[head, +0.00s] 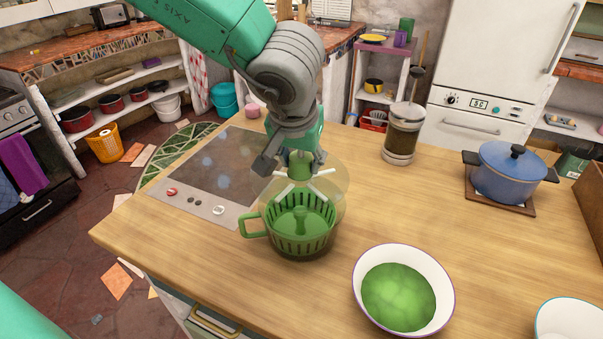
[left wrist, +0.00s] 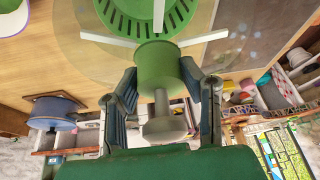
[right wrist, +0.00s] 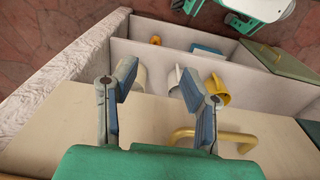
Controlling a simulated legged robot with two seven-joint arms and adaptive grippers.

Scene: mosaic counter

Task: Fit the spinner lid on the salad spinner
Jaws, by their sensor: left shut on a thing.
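The salad spinner (head: 303,238) is a green slotted basket with a centre post and a side handle (head: 254,226), standing on the wooden counter. My left gripper (head: 296,163) is shut on the green knob (left wrist: 156,68) of the spinner lid, a clear disc (head: 332,184) with white spokes. The lid is over the basket and looks a little off-centre, towards the back. I cannot tell whether it touches the rim. The basket (left wrist: 155,14) shows beyond the lid in the left wrist view. My right gripper (right wrist: 158,82) is open and empty, away from the spinner.
A white bowl with green contents (head: 375,252) stands front right of the spinner. A cooktop (head: 228,170) lies behind left. A French press (head: 404,135) and a blue pot (head: 507,172) stand further right. A yellow handle (right wrist: 213,138) is near my right gripper.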

